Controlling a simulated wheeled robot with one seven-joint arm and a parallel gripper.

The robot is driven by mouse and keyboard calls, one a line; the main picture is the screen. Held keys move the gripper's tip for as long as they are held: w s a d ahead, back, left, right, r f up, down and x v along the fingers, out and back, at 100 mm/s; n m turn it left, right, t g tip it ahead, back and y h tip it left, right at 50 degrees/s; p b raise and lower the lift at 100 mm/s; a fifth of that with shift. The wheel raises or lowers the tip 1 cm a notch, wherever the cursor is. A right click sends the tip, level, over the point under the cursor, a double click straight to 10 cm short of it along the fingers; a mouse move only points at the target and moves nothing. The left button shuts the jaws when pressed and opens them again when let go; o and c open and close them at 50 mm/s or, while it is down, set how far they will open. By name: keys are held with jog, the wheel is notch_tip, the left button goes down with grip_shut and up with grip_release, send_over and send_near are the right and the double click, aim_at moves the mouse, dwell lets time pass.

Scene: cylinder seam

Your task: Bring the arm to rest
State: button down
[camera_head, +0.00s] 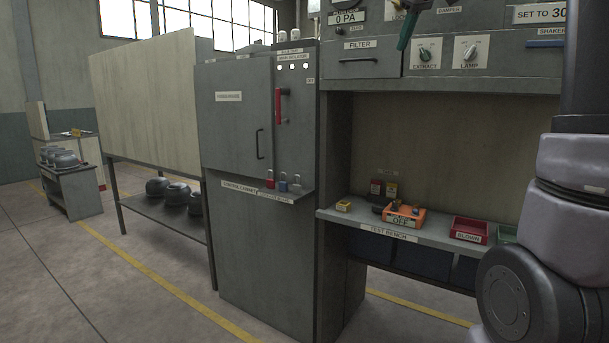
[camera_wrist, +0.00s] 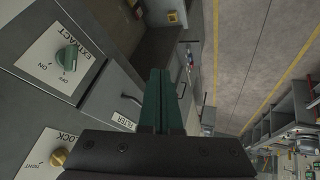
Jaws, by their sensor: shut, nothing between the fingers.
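My gripper (camera_head: 404,44) shows at the top of the head view, its dark green fingers pointing down in front of the grey control panel (camera_head: 485,88). In the wrist view my gripper (camera_wrist: 160,72) has its two green fingers side by side, shut with nothing between them. The fingers appear in front of the panel near the filter drawer (camera_head: 372,68), apart from the green EXTRACT knob (camera_wrist: 67,57) and the brass LOCK knob (camera_wrist: 58,158). My arm fills the right side of the head view; its upper part is out of frame.
A grey cabinet (camera_head: 238,125) with a red handle (camera_head: 280,105) stands left. The floor (camera_head: 110,290) in front is clear.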

jog(key=s+a+f+m, duration=0.1)
jog(key=s+f+m, duration=0.4)
jog(key=s+f, duration=0.6)
jog(key=s+a+f+m+y, duration=0.1)
jog(key=s+a+f+m, duration=0.1)
jog(key=s+f+m, duration=0.4)
jog(key=s+f, duration=0.5)
jog(key=s, duration=0.7)
